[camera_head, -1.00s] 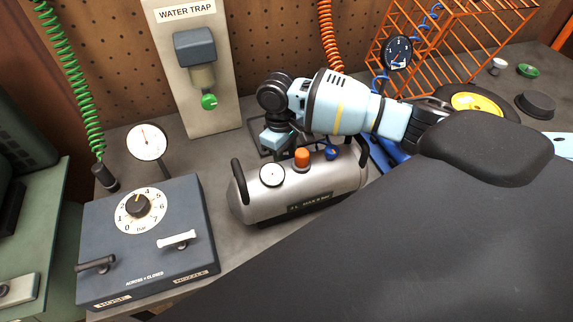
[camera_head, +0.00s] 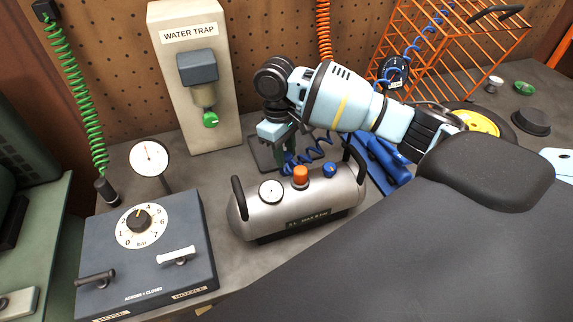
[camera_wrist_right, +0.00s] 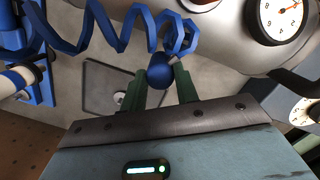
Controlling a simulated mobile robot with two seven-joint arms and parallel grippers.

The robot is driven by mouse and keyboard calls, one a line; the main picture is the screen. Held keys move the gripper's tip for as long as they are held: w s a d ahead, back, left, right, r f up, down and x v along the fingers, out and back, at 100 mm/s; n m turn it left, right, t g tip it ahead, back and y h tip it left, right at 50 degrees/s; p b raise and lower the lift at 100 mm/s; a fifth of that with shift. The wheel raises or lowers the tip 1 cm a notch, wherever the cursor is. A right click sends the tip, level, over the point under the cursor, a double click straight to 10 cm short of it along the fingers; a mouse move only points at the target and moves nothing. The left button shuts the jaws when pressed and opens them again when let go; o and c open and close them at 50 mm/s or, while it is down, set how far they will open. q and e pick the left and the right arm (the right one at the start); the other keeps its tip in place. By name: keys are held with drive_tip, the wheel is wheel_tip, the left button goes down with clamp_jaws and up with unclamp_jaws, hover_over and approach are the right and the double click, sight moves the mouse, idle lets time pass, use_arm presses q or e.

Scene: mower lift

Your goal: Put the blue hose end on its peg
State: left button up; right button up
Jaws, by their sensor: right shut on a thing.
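My right gripper (camera_head: 286,158) points down behind the silver tank, above the bench. In the right wrist view its green fingers (camera_wrist_right: 160,88) are shut on the blue hose end (camera_wrist_right: 160,70), a rounded blue piece between the tips. The coiled blue hose (camera_wrist_right: 115,28) runs from it to the left; it also shows behind the tank in the head view (camera_head: 318,150). A dark square plate (camera_wrist_right: 98,78) with a small pale round part (camera_wrist_right: 121,99) lies on the bench below the fingers. I cannot tell whether this is the peg. My left gripper is not in view.
The silver tank (camera_head: 335,197), with gauge, orange cap and blue knob, stands close in front of the gripper. A water trap panel (camera_head: 222,120) is behind left, a dark control box (camera_head: 105,250) at front left. Blue parts (camera_head: 385,160) and an orange wire rack (camera_head: 440,35) are right.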

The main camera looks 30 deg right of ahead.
wheel_tip(320, 180, up, 2)
drive_tip(key=shift+r, duration=0.15)
idle(0.3)
